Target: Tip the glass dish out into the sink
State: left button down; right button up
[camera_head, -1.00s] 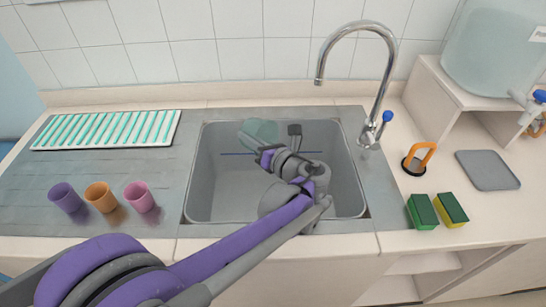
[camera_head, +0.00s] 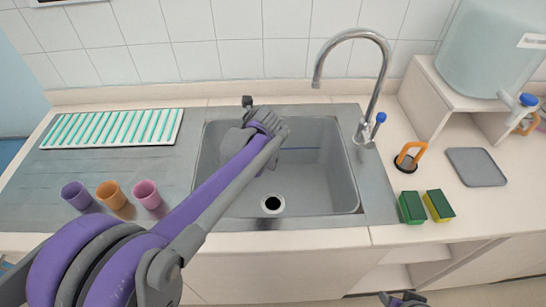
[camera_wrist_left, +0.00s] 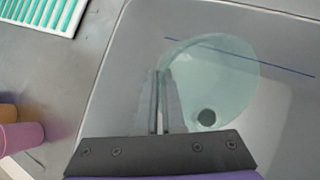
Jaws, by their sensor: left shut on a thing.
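The glass dish (camera_wrist_left: 232,72) is pale teal and see-through in the left wrist view. My left gripper (camera_wrist_left: 160,98) is shut on its rim, at the dish's left side. The dish is over the sink (camera_head: 325,185), and the dark drain shows through its lower part. I cannot tell its exact tilt or whether it holds liquid. In the head view my left wrist is over the sink's left back part, and the arm hides the dish. A small part of my right gripper (camera_head: 402,299) shows at the bottom edge; its fingers are unclear.
A chrome tap (camera_head: 374,95) arches at the sink's back right. Purple, orange and pink cups (camera_head: 147,193) and a slide rack (camera_head: 112,128) stand left of the sink. Sponges (camera_head: 411,207), an orange-handled item (camera_head: 411,157) and a grey mat (camera_head: 476,167) lie right.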

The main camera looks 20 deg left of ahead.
pick_arm(q)
jog(key=w+a+f+g+h, duration=0.1)
jog(key=a+f+g+h, duration=0.1)
jog(key=a+f+h, duration=0.3)
jog(key=shift+w+a+n+h, duration=0.35)
jog(key=shift+a+h, duration=0.15)
jog(key=shift+h, duration=0.4)
dwell(0.4)
